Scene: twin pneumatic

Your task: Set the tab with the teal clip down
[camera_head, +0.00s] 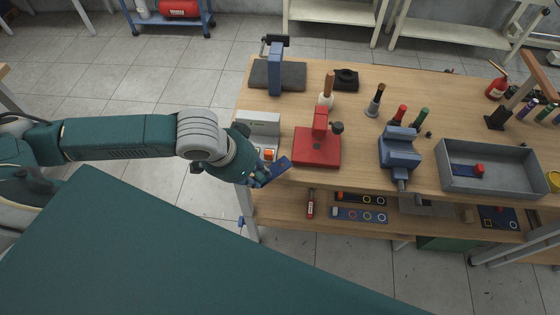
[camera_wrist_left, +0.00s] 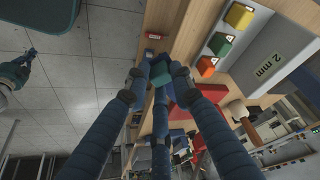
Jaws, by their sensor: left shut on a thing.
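My left gripper (camera_head: 262,178) is at the left front corner of the workbench. It is shut on a flat dark blue tab (camera_head: 273,172), which is tilted and sticks out to the right of the fingers. In the left wrist view the left gripper (camera_wrist_left: 162,82) has its fingers closed around the tab (camera_wrist_left: 160,69), with a teal piece (camera_wrist_left: 163,78), seemingly the clip, between them. Most of the tab is hidden by the fingers there. My right gripper is outside the head view. A blue-fingered part, seemingly my right gripper (camera_wrist_left: 30,58), shows small at the left of the wrist view.
A grey box (camera_head: 262,124) stands just behind the tab. A red press (camera_head: 317,147) is to its right, then a blue vise (camera_head: 400,150) and a grey tray (camera_head: 493,185). A lower shelf (camera_head: 285,222) holds strips and tools. Open floor lies left of the bench.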

